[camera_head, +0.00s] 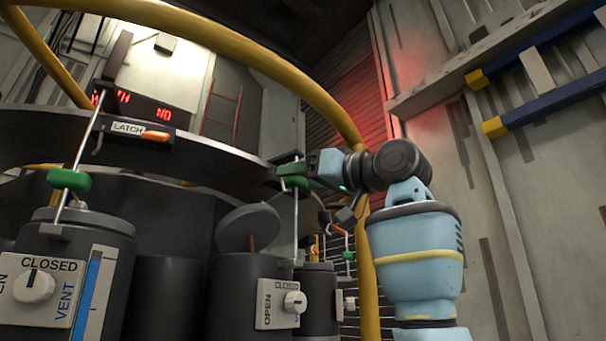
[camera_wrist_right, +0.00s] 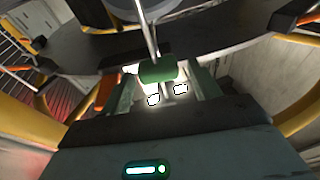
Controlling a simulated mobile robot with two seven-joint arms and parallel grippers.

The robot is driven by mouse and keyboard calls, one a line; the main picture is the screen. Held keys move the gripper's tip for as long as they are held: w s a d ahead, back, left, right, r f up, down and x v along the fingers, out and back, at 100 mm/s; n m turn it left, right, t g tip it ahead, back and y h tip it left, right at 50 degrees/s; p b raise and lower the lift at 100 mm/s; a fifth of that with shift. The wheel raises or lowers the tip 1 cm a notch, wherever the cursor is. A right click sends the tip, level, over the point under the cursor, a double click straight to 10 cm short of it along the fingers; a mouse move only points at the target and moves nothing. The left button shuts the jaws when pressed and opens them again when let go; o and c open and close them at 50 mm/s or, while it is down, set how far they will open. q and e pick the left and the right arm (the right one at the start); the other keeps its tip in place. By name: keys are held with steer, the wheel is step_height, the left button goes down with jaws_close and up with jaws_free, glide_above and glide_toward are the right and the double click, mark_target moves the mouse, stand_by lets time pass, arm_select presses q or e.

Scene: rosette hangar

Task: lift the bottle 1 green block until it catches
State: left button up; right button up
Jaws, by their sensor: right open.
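A green block (camera_head: 295,182) sits on a thin upright rod over the middle dark bottle (camera_head: 240,285). My right gripper (camera_head: 293,172) is at this block, reaching in from the right and partly covering it. In the right wrist view the green block (camera_wrist_right: 158,71) lies between the two fingers, near their tips; the jaws are open. I cannot tell whether a finger touches it. Another green block (camera_head: 68,180) is on the rod of the left bottle, and a smaller one (camera_head: 347,255) is farther right. No bottle number is readable. My left gripper is out of view.
A yellow curved rail (camera_head: 255,55) arches over the bottles. A dark curved beam carries a LATCH label (camera_head: 127,128) with an orange lever (camera_head: 156,136) and a red lit display (camera_head: 140,108). Valve panels with white knobs (camera_head: 34,286) face me. A wall stands at right.

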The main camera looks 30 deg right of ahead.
steer(key=v, duration=0.8)
steer(key=shift+s, duration=0.35)
steer(key=shift+d+f, duration=0.1)
stand_by(0.8)
